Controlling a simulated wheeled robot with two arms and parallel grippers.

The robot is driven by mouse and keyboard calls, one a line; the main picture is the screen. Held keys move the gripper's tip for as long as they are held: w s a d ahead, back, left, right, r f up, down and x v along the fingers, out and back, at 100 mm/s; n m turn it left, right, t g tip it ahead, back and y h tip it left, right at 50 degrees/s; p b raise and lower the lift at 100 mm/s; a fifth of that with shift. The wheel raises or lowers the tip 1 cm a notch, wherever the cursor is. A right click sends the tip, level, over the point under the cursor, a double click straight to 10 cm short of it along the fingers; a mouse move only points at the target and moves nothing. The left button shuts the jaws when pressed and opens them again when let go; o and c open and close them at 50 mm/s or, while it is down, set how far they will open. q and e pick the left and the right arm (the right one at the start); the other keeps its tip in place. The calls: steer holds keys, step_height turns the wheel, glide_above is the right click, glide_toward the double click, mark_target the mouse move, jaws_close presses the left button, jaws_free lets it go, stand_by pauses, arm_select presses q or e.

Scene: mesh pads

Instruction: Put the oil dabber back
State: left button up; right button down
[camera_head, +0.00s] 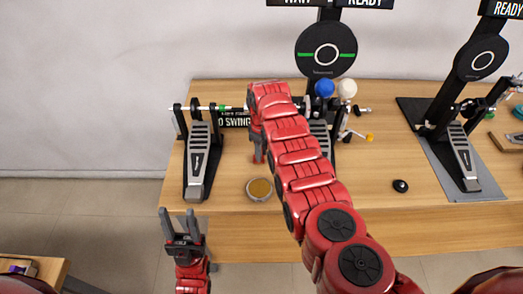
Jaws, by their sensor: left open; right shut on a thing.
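My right gripper (258,143) points down over the table, left of the middle, with its red arm crossing in front of it. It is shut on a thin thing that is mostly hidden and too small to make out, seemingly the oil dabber. A small round dish with amber oil (260,189) sits near the table's front edge, just below and in front of that gripper. My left gripper (178,213) is open and empty, its two fingers pointing up the picture, at the table's front left corner.
A pedal stand (198,160) is at the left of the wooden table (330,215). A second pedal with a round black pad (326,50) stands behind my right arm, partly hidden. A third pedal (463,155) is at the right. A black mouse-like object (400,186) lies between them.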

steer(key=shift+f, duration=0.15)
steer(key=c, duration=0.7)
jaws_free()
steer(key=shift+o, duration=0.2)
steer(key=shift+w+r, duration=0.1)
steer(key=shift+r, duration=0.15)
steer(key=shift+r, duration=0.3)
step_height(320, 180, up, 11)
steer(key=b, duration=0.2)
steer(key=shift+r+b, duration=0.15)
steer(key=shift+b, duration=0.15)
